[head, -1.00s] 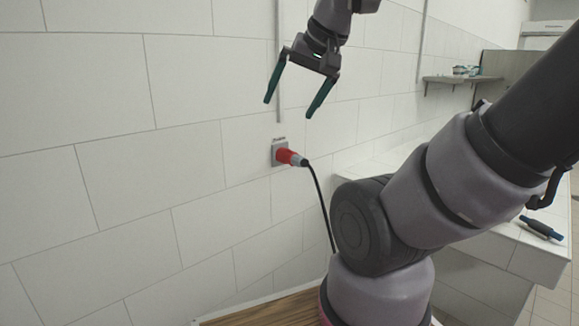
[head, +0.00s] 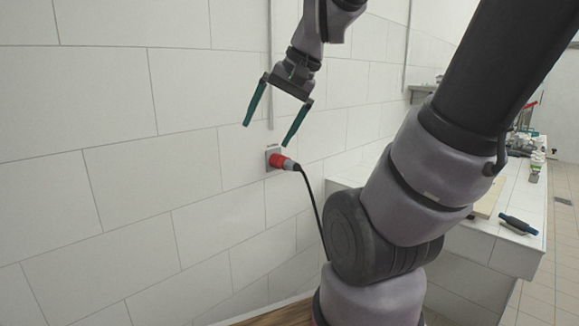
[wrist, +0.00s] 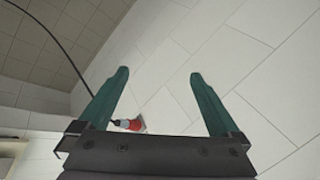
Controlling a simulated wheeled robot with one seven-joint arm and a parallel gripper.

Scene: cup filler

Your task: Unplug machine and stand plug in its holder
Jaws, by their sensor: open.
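A red plug (head: 283,162) with a grey back end sits in a grey wall socket (head: 272,157) on the white tiled wall. A black cable (head: 312,200) runs from the plug down behind my arm. My gripper (head: 267,132) is open and empty, its two green fingers pointing down, just above the plug in the head view. In the wrist view the plug (wrist: 124,123) shows beside the left finger, low between the fingers (wrist: 158,78); it is not gripped. No plug holder can be made out.
A white tiled counter (head: 500,245) stands at the right, with a dark blue-handled tool (head: 519,224) and a board (head: 488,199) on it. Bottles and other items stand farther back. A wooden surface (head: 280,315) shows at the bottom.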

